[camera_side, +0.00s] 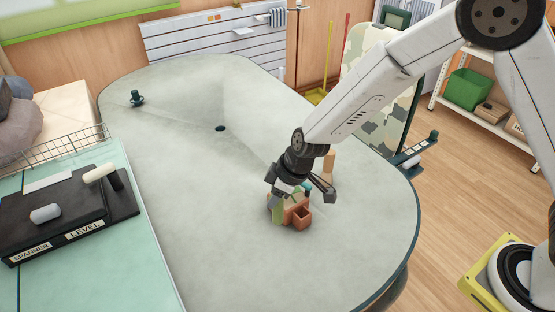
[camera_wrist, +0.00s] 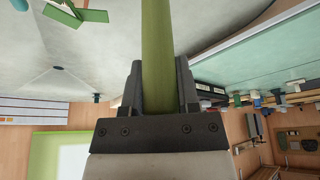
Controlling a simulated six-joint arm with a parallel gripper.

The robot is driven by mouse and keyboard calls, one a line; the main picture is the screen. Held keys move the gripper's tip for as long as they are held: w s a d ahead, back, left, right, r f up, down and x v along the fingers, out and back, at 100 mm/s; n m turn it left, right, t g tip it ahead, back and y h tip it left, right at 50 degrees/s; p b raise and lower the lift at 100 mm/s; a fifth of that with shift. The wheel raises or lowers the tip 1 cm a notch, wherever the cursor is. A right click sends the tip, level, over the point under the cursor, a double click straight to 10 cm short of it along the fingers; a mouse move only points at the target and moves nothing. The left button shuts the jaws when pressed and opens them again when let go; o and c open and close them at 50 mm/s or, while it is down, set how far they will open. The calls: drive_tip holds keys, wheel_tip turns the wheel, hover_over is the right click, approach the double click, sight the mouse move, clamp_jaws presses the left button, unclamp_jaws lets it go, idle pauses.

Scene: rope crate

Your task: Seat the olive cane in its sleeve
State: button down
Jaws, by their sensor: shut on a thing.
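In the wrist view the olive cane (camera_wrist: 158,40) stands between the two dark fingers of my gripper (camera_wrist: 159,64); it runs out of the top of the picture, so its far end is out of sight. My gripper is shut on it. In the side view my gripper (camera_side: 300,188) is low over the right half of the table, above a small cluster. A green upright piece (camera_side: 278,212) below the fingers looks like the cane's lower part. A brown block with a square opening (camera_side: 299,217) sits beside it; I cannot tell which piece is the sleeve.
A tan cylinder (camera_side: 329,162) stands close behind my gripper. A dark green knob (camera_side: 137,98) and a black hole (camera_side: 220,128) are far off on the grey table (camera_side: 190,190). A black labelled tray (camera_side: 70,215) is on the left bench. The table's middle is clear.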

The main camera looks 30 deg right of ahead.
drive_tip(key=r, duration=0.1)
hover_over(292, 207)
drive_tip(key=s+d, duration=0.2)
drive_tip(key=shift+w+a+r, duration=0.15)
drive_tip(key=shift+r, duration=0.05)
drive_tip(key=shift+f, duration=0.15)
drive_tip(key=shift+f, duration=2.4)
drive_tip(key=shift+f, duration=0.6)
drive_tip(key=shift+f, duration=0.7)
drive_tip(key=shift+f, duration=1.7)
idle(1.5)
